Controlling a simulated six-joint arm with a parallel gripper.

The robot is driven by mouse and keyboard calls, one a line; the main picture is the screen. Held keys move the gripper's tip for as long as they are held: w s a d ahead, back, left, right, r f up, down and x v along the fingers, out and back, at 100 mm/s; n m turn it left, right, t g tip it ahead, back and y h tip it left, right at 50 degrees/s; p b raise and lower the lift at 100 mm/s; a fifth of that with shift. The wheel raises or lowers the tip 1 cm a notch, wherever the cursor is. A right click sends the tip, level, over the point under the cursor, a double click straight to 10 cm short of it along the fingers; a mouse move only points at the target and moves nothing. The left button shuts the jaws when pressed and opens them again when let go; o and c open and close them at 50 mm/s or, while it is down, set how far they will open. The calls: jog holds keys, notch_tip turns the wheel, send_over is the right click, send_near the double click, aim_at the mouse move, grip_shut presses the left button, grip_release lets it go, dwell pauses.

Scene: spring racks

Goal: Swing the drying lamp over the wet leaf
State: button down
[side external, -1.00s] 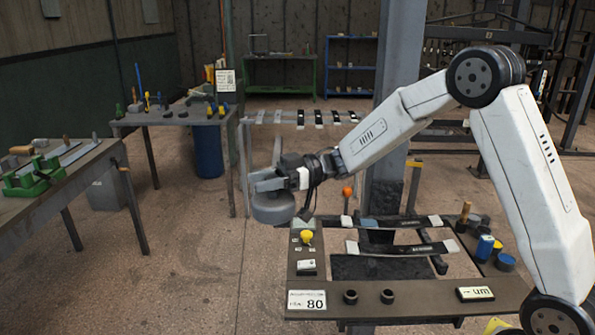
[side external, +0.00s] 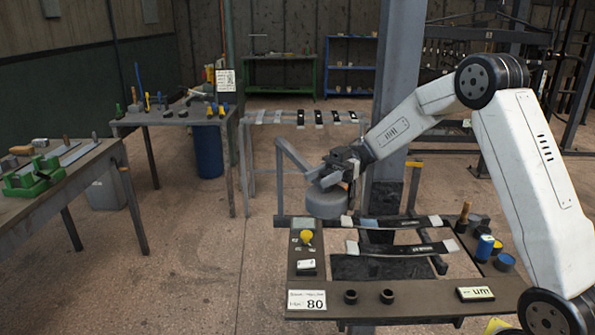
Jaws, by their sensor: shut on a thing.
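My gripper (side external: 326,176) is shut on the drying lamp (side external: 326,203), a grey round drum-shaped head on a jointed grey arm. The lamp head hangs above the rear left part of the work frame, just left of the rear leaf's left end. Two dark leaves with pale ends lie across the frame: a rear leaf (side external: 405,223) and a front leaf (side external: 405,248). I cannot tell from their surfaces which one is wet. The exact grip point on the lamp is hidden by the fingers.
The work frame (side external: 345,312) carries a yellow knob (side external: 307,237), an "80" card (side external: 307,300), two black cups and, at right, a blue can (side external: 485,248). A grey post (side external: 398,110) stands behind. A rack (side external: 262,118) with several leaves stands farther back.

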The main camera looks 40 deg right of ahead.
jog(key=shift+r, duration=0.1)
jog(key=shift+c, duration=1.6)
grip_release()
jog(key=shift+w+d, duration=0.15)
jog(key=shift+d, duration=3.75)
